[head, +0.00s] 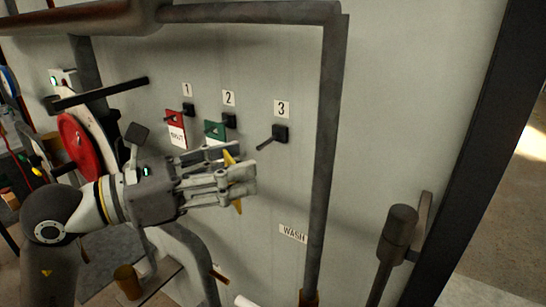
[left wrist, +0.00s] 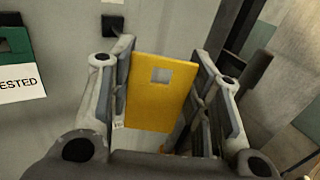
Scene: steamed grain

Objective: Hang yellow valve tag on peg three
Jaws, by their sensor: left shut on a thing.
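My left gripper (head: 236,180) is shut on the yellow valve tag (head: 237,205), which shows edge-on between the fingers in the head view. In the left wrist view the yellow tag (left wrist: 160,92) sits between the two fingers, its square hole toward the top. Peg three (head: 279,134), a dark peg under the label "3", is bare, to the upper right of the gripper. The tag is apart from it. A dark peg block (left wrist: 112,25) also shows beyond the tag in the left wrist view. My right gripper is not in view.
A red tag (head: 175,128) hangs at peg one and a green tag (head: 214,130) at peg two, partly behind my gripper. A vertical pipe (head: 324,150) runs right of peg three. A lever (head: 398,235) stands at right.

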